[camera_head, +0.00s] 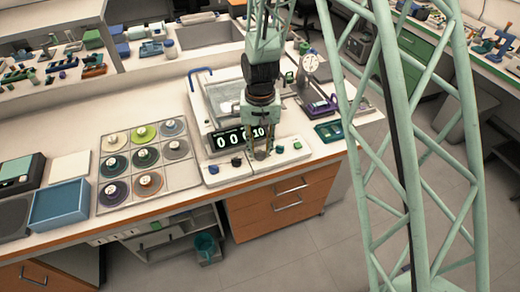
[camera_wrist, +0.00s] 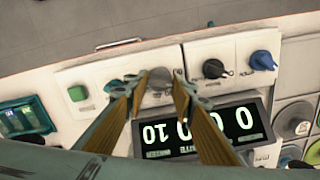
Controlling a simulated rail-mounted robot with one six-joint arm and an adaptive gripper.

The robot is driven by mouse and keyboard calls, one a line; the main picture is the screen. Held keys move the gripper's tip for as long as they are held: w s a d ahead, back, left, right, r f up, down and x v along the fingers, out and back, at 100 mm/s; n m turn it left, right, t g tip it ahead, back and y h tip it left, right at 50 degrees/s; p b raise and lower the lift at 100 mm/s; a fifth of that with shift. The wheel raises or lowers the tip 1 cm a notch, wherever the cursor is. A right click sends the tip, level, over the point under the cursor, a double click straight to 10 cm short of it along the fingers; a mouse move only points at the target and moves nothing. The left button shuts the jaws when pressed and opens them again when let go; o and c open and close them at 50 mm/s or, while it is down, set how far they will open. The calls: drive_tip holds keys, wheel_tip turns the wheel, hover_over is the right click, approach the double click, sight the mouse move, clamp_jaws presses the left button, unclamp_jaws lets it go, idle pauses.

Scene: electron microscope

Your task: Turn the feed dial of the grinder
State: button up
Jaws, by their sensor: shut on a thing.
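The grinder (camera_head: 210,105) is a white machine on the bench with a black display (camera_head: 240,138) of lit digits. Its front panel carries a grey round dial (camera_wrist: 159,88), a black knob (camera_wrist: 213,68) and a blue knob (camera_wrist: 264,60). The labels are too small to read, but the grey dial is the one at my fingers. My gripper (camera_wrist: 161,78) is shut on the grey dial, one finger on each side of it. In the head view my gripper (camera_head: 261,152) reaches down to the panel's front, and my fingers partly hide the dial and display.
A green button (camera_wrist: 77,93) sits on the same panel. A tray of colored discs (camera_head: 148,165) and a blue bin (camera_head: 60,204) stand to the left. A dial gauge (camera_head: 309,63) and a dark green tray (camera_head: 328,131) stand to the right. The floor in front is open.

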sight(260, 152)
drive_tip(key=m, duration=0.5)
drive_tip(key=shift+m, duration=2.5)
drive_tip(key=o, duration=0.9)
drive_tip(key=shift+r, duration=0.15)
wheel_tip(260, 152, up, 12)
drive_tip(key=shift+f, duration=0.15)
